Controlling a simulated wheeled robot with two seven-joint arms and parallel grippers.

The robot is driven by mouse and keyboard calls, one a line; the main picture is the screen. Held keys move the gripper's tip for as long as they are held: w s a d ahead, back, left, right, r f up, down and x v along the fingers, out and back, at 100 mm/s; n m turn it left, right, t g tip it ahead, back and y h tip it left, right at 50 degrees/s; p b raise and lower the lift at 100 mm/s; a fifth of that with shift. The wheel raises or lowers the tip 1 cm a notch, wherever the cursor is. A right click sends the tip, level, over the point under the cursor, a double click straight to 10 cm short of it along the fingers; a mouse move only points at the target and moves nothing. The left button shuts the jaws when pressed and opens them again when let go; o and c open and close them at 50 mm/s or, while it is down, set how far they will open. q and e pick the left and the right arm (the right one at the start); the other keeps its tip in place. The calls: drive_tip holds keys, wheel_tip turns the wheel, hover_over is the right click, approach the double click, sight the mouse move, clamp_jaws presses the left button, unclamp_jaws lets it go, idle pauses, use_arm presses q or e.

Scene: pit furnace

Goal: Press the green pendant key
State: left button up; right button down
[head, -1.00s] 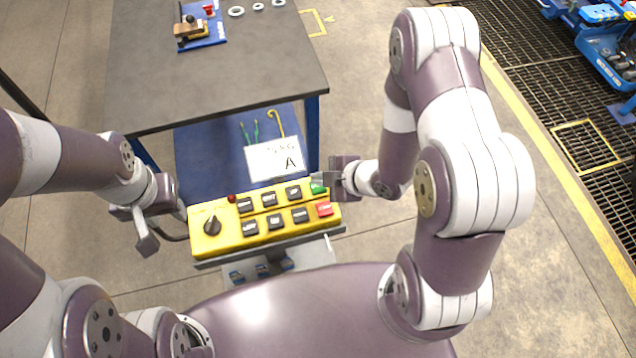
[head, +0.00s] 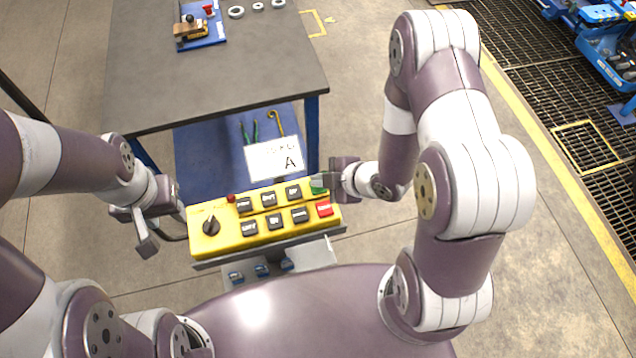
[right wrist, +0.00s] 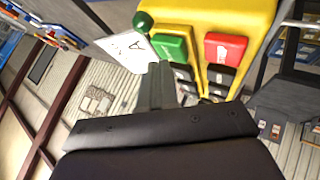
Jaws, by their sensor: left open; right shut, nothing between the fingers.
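The yellow pendant (head: 232,238) has a dial (head: 211,225), two rows of dark keys, a red key (head: 324,209) and the green key (head: 319,189) at its far right corner. My right gripper (head: 321,180) is shut and empty, with its tips right at the green key and partly covering it. In the right wrist view the tips of the right gripper (right wrist: 160,68) reach the lower edge of the green key (right wrist: 170,46), next to the red key (right wrist: 225,48). I cannot tell whether they touch it. My left gripper (head: 164,226) is open and empty, left of the pendant.
A dark-topped table (head: 215,85) stands beyond the pendant, with a blue lower shelf (head: 205,155). A white card marked A (head: 270,160) stands just behind the pendant. A blue tray (head: 204,38) and several rings are on the table.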

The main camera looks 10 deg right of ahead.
drive_tip(key=shift+f+b, duration=0.4)
drive_tip(key=shift+f, duration=0.05)
idle(0.3)
drive_tip(key=shift+r, duration=0.1)
drive_tip(key=shift+r+p, duration=0.8)
drive_tip(key=shift+r, duration=0.1)
wheel_tip(320, 180, up, 5)
drive_tip(key=p, duration=0.4)
